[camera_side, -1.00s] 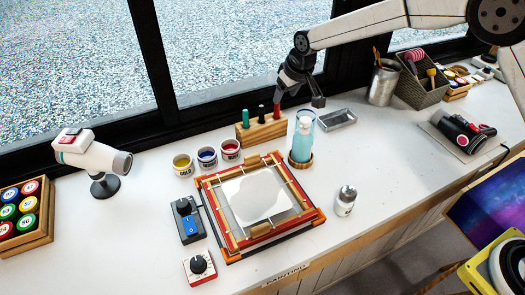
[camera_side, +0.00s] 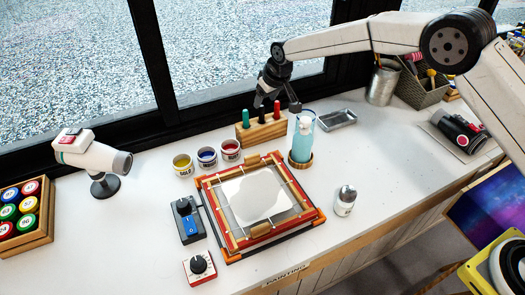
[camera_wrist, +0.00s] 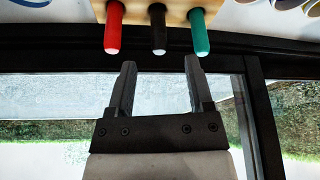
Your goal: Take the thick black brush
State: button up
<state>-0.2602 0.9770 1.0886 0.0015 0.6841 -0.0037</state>
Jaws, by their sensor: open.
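The thick black brush (camera_side: 261,114) stands upright in a wooden block (camera_side: 270,131), between a green brush (camera_side: 245,118) and a red brush (camera_side: 276,110). In the wrist view the black brush (camera_wrist: 158,28) hangs in the middle, with the red brush (camera_wrist: 114,28) to its left and the green brush (camera_wrist: 200,32) to its right. My gripper (camera_wrist: 158,72) is open and empty, its fingertips pointing toward the black brush and apart from it. In the side view my gripper (camera_side: 277,102) is at the brush tops and partly covers them.
A blue bottle (camera_side: 302,140) stands on a round wooden base right of the block. Paint jars (camera_side: 207,157) stand at the front left. A metal tray (camera_side: 337,120) lies to the right. A framed screen (camera_side: 256,195) lies in front, and the window frame (camera_side: 210,118) is close behind.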

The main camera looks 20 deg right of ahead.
aim_at(262, 106)
jog(key=shift+f, duration=0.1)
jog(key=shift+x, duration=2.55)
jog(key=shift+w, duration=0.1)
grip_shut()
